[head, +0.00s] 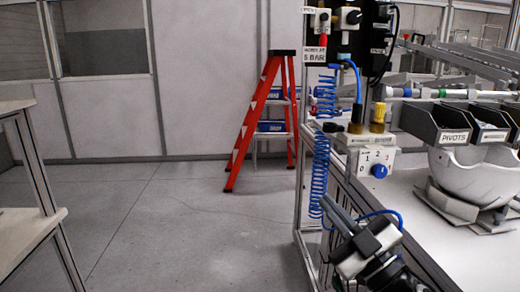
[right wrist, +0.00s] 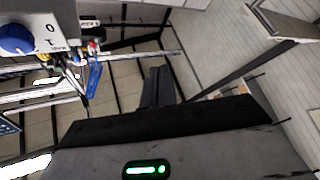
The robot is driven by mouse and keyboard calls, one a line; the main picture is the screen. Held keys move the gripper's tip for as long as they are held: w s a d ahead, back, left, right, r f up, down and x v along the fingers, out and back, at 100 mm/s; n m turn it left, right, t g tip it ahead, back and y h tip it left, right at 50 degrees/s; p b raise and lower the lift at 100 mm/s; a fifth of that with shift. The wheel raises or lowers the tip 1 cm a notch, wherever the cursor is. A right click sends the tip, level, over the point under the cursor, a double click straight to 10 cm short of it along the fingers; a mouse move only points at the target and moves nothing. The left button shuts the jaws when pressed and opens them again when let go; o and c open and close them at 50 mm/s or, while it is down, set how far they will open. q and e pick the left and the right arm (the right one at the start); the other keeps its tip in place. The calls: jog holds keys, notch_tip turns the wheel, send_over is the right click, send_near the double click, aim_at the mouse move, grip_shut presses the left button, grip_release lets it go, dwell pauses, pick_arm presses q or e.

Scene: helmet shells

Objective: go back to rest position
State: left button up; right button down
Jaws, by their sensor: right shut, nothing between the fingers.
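My right gripper (head: 338,208) is low in the head view, beside the front edge of the workbench (head: 408,213), with its fingers pointing up and left. Its fingers are together with nothing between them. In the right wrist view the dark closed fingers (right wrist: 158,86) stand out beyond the gripper body with its green light. My left gripper is not in either view.
A control box (head: 366,158) with a blue knob and coiled blue hoses (head: 320,165) is close above the right gripper. A white helmet shell (head: 468,178) sits on the bench beneath dark bins (head: 445,132). A red ladder (head: 258,115) stands behind.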

jog(key=s+d+f+m+h, duration=0.1)
jog(key=s+f+m+h, duration=0.1)
jog(key=f+m+h, duration=0.35)
jog(key=s+d+f+m+h, duration=0.1)
jog(key=s+f+m+h, duration=0.1)
jog(key=f, duration=0.6)
jog(key=s+f+m+g+h, duration=0.2)
jog(key=s+f+g, duration=0.6)
jog(key=s+f, duration=0.9)
notch_tip(320, 180, down, 3)
jog(key=shift+a+m+g+h, duration=0.15)
jog(key=shift+m+g+h, duration=0.2)
jog(key=shift+m, duration=0.4)
